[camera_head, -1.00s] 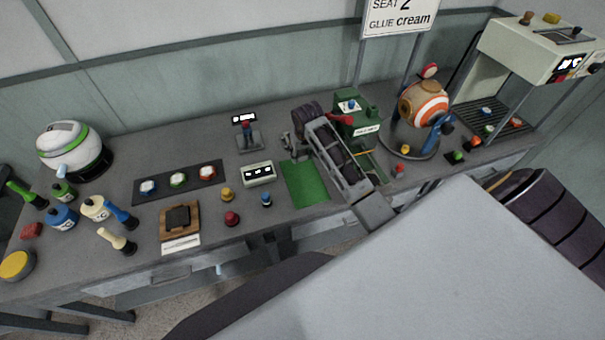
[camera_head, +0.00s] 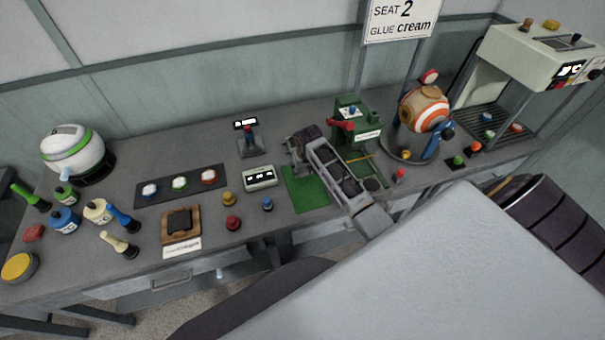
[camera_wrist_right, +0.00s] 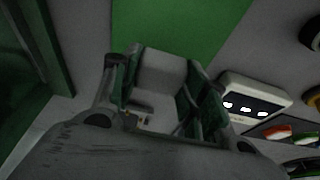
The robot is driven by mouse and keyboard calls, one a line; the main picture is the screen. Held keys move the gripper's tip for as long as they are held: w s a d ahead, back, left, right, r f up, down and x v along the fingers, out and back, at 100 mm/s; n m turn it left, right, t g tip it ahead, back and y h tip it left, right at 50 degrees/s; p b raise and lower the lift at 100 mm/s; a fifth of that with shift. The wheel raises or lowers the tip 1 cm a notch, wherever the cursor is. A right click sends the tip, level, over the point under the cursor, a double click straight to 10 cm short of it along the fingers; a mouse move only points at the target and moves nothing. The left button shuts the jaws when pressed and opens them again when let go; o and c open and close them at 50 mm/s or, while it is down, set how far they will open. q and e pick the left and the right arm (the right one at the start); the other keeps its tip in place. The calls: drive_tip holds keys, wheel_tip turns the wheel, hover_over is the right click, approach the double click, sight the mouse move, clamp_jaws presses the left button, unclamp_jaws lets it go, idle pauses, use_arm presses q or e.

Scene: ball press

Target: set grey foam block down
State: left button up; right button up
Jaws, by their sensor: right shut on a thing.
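In the right wrist view, the grey foam block (camera_wrist_right: 160,72) is between the two green-padded fingers of my right gripper (camera_wrist_right: 158,90), which is shut on it. The green mat (camera_wrist_right: 165,25) lies beyond the block in that view. In the head view, my right gripper (camera_head: 296,153) is at the back edge of the green mat (camera_head: 306,190). The block is too small or hidden to make out there. I cannot tell whether the block touches the mat or bench. My left gripper is not in view.
A white display box (camera_head: 260,178) stands left of the mat. A green press-like machine (camera_head: 354,118) with a red part stands right of my gripper. A small stand (camera_head: 250,142) is behind left. Yellow, red (camera_head: 233,223) and blue knobs sit in front.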

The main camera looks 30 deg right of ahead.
sight(303, 171)
drive_tip(key=shift+f, duration=1.45)
drive_tip(key=shift+f, duration=0.15)
drive_tip(key=o, duration=0.8)
drive_tip(key=shift+c, duration=0.2)
drive_tip(key=shift+r, duration=0.2)
drive_tip(key=b+v, duration=0.1)
drive_tip(key=v, duration=1.1)
drive_tip(key=shift+c, duration=0.4)
